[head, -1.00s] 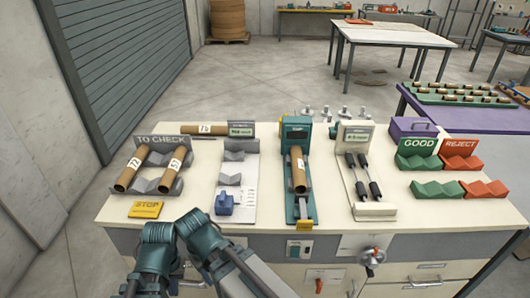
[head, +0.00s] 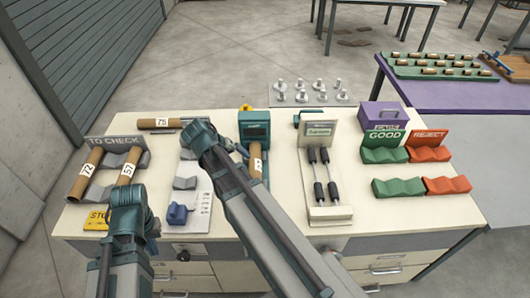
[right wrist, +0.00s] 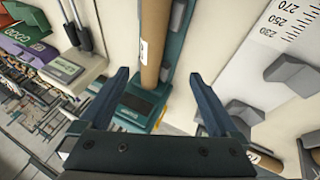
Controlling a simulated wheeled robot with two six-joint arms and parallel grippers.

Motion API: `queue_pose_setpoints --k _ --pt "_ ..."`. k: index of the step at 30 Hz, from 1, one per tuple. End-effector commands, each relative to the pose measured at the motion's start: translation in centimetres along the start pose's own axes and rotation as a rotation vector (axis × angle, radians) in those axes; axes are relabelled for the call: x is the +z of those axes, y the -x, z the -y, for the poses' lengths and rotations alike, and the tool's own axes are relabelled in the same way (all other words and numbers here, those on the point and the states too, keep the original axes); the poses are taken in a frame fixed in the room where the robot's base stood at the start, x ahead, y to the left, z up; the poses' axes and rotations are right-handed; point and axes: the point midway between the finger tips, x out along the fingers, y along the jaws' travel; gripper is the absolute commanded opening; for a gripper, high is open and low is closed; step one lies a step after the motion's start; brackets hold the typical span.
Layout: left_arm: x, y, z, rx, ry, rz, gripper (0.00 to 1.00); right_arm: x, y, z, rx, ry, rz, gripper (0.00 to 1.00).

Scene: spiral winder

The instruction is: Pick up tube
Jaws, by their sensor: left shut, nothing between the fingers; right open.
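A brown cardboard tube (head: 255,166) lies in the teal fixture (head: 254,125) at the middle of the bench. My right arm hides part of it in the head view. In the right wrist view the tube (right wrist: 154,45) shows lengthwise ahead of my open, empty right gripper (right wrist: 153,85), between the lines of its two fingers and apart from them. My right gripper (head: 200,138) also shows in the head view, left of the fixture. My left gripper (head: 127,205) is shut and empty in front of the check rack. Its fingertips are hard to make out.
The TO CHECK rack (head: 112,142) holds two tubes, marked 72 and 57. A tube marked 75 (head: 158,123) lies behind it.

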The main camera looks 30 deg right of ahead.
Motion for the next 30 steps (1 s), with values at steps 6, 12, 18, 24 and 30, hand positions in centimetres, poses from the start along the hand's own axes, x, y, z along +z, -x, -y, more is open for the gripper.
queue_pose_setpoints --k 6,12,18,24,30 --pt "0.1 0.4 0.1 0.000 0.001 0.000 0.00 -1.0 -0.1 -1.1 0.021 -0.036 -0.013 0.97" --pt "0.0 -0.7 0.0 0.000 0.001 0.000 0.00 -0.9 -1.3 -0.9 0.020 -0.035 -0.012 0.97" --pt "-0.2 -3.2 -0.3 0.000 0.002 0.000 0.00 -0.8 -4.2 -0.8 0.020 -0.035 -0.011 0.97" --pt "-0.3 -6.1 -0.6 0.000 0.001 0.000 0.00 -0.8 -7.5 -0.9 0.019 -0.035 -0.011 0.97" --pt "-0.4 -7.1 -0.7 0.000 0.001 0.000 0.00 -0.9 -8.8 -1.1 0.019 -0.034 -0.011 0.97"
